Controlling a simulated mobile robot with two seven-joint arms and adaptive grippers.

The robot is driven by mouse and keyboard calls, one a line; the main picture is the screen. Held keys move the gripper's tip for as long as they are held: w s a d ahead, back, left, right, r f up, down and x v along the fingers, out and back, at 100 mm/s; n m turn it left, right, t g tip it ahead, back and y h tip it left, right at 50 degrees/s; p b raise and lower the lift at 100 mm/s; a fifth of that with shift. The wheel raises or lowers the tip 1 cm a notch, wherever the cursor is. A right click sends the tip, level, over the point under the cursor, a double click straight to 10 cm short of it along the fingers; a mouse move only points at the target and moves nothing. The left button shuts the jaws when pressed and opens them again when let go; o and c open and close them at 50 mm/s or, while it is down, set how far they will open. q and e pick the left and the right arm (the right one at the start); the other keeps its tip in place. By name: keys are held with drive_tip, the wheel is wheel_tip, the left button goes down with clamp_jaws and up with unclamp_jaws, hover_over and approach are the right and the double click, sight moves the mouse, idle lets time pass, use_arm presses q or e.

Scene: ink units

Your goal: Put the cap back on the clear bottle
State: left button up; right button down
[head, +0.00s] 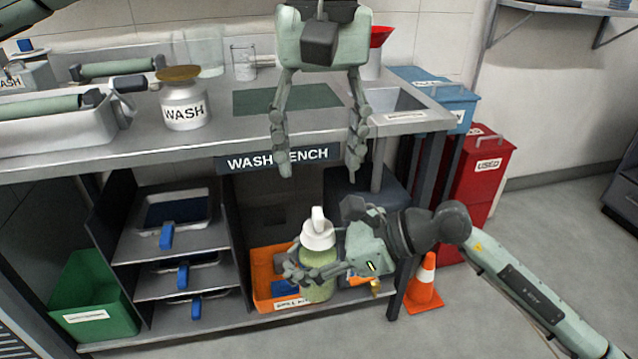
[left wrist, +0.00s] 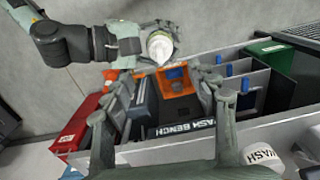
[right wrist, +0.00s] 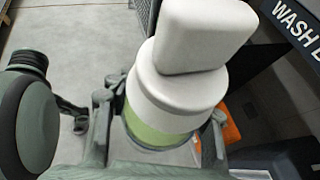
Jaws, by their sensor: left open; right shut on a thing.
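The clear bottle (head: 320,286), with green-tinted contents, stands upright in my right gripper (head: 318,271), in front of the lower shelf. A white cap (head: 317,236) with a narrower upright top piece covers its mouth; I cannot tell how firmly it sits. In the right wrist view the white cap (right wrist: 185,95) hides most of the bottle (right wrist: 150,134). My left gripper (head: 319,168) is open and empty, fingers pointing down, above and apart from the cap. In the left wrist view the cap (left wrist: 160,47) shows beyond the open fingers.
The wash bench (head: 225,148) stands behind, with a WASH jar (head: 184,106), a roller tray (head: 50,130) and a beaker (head: 243,65) on it. Below are an orange bin (head: 262,275) and shelved trays (head: 178,212). An orange cone (head: 424,285) and red bin (head: 478,178) stand right.

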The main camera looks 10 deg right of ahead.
use_arm(q)
wheel_tip(320, 180, up, 2)
drive_tip(key=shift+r, duration=0.1)
idle(0.6)
